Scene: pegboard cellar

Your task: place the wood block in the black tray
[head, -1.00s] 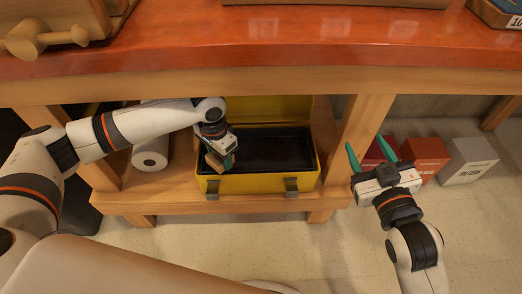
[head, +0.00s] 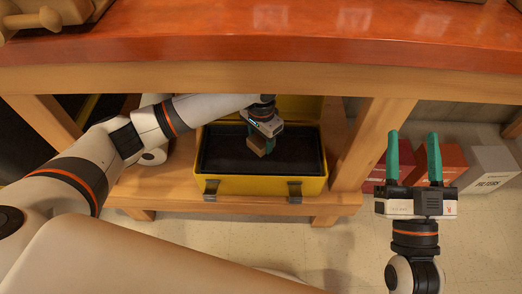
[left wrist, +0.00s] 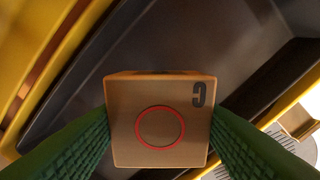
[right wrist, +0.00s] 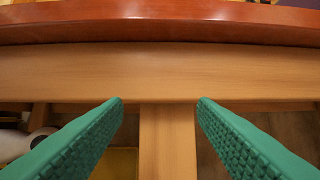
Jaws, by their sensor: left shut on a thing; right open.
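The wood block (head: 257,147) is between the fingers of my left gripper (head: 262,146), which is shut on it. In the left wrist view the block (left wrist: 158,121) shows a red ring and a dark mark on its face, with a green finger on each side. The black tray (head: 226,152) lies inside the open yellow toolbox on the bench's lower shelf. The block is over the tray, right of its middle; the left wrist view shows the tray (left wrist: 165,35) behind it, apparently below. My right gripper (head: 413,160) is open and empty, in front of the bench's right side.
The yellow toolbox (head: 232,187) has its lid up at the back and two latches in front. The orange bench top (head: 270,38) overhangs the shelf. A bench leg (head: 371,145) stands right of the toolbox. Red boxes and a grey box (head: 488,168) stand at the right.

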